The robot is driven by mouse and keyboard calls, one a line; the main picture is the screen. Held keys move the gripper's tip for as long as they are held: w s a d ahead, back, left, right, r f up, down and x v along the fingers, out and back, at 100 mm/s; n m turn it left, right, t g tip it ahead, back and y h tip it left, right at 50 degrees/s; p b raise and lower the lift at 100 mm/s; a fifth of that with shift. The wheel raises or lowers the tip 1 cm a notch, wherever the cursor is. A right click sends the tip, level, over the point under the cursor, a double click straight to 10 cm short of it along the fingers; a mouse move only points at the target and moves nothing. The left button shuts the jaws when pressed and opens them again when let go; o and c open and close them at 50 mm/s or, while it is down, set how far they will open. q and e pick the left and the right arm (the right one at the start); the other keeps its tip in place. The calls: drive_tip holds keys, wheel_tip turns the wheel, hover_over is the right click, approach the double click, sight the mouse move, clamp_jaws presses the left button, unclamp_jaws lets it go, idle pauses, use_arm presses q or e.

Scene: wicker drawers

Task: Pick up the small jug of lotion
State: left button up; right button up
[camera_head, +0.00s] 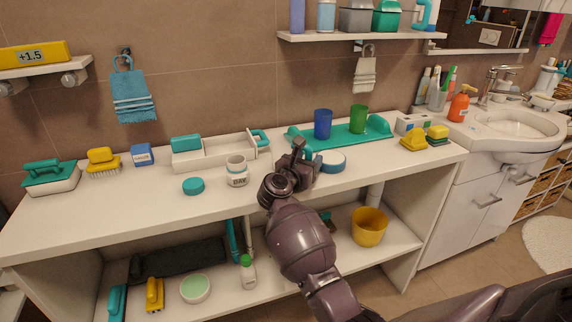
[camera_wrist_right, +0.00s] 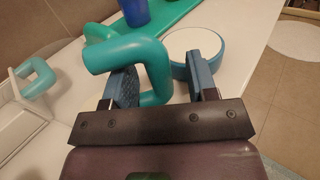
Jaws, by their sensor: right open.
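My right gripper (camera_head: 299,152) is low over the white counter, right of the DAY jar. In the right wrist view its jaws (camera_wrist_right: 164,80) are open, with a bent teal handle (camera_wrist_right: 125,52) between the two blue finger pads. I cannot tell whether the pads touch it. This handle seems to belong to the small jug of lotion, but its body is hidden by the gripper in both views. My left gripper is not in view.
A white disc with a blue rim (camera_head: 333,161) lies close to the right finger. The DAY jar (camera_head: 237,172) and a teal lid (camera_head: 193,186) stand to the left. Behind are a white tray (camera_head: 215,152) and a teal tray (camera_head: 350,138) bearing blue and green cups.

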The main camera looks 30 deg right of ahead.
drive_tip(key=shift+w+d, duration=0.25)
drive_tip(key=shift+d, duration=0.15)
clamp_jaws()
drive_tip(key=shift+r, duration=0.15)
